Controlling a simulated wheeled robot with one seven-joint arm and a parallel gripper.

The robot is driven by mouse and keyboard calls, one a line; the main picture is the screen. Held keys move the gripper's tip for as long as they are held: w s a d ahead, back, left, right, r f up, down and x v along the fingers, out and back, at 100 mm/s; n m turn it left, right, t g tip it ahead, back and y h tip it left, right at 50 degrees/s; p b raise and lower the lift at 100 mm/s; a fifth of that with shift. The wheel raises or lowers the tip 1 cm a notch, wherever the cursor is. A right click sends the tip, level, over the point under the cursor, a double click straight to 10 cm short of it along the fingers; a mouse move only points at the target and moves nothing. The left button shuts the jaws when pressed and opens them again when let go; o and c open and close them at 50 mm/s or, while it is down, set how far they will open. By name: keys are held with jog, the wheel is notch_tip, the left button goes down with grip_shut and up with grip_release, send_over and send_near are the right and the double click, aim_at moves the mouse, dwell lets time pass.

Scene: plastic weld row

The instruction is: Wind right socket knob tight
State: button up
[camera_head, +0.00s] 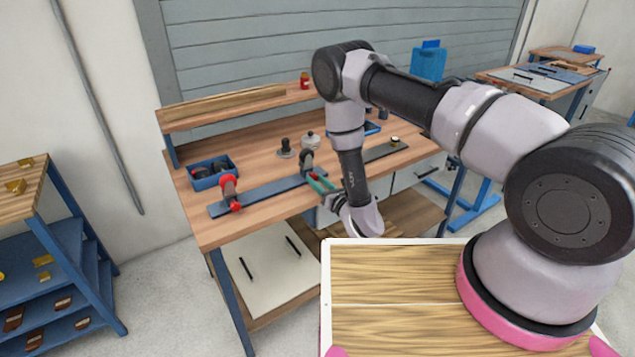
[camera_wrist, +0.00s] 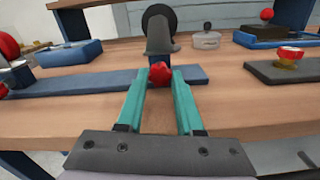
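The right socket (camera_head: 307,163) is a grey upright fitting on the long blue-grey rail (camera_head: 265,194) on the workbench. In the wrist view the right socket (camera_wrist: 160,38) stands straight ahead with a black round part on top. Its red knob (camera_wrist: 160,73) faces me, low on its front. My gripper (camera_wrist: 160,80) has two teal fingers, one on each side of the knob, and the knob fills the gap at their tips. It looks shut on the knob.
The left socket (camera_head: 229,188) has a red wheel and red knob. Behind the rail are a blue bin (camera_head: 211,172), a black knobbed part (camera_head: 286,148) and a lidded metal pot (camera_head: 310,140). A dark plate (camera_head: 383,151) lies to the right. The bench front is clear.

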grip_shut()
jog(key=m, duration=0.4)
jog(key=shift+m, duration=0.4)
jog(key=o, duration=0.7)
grip_release()
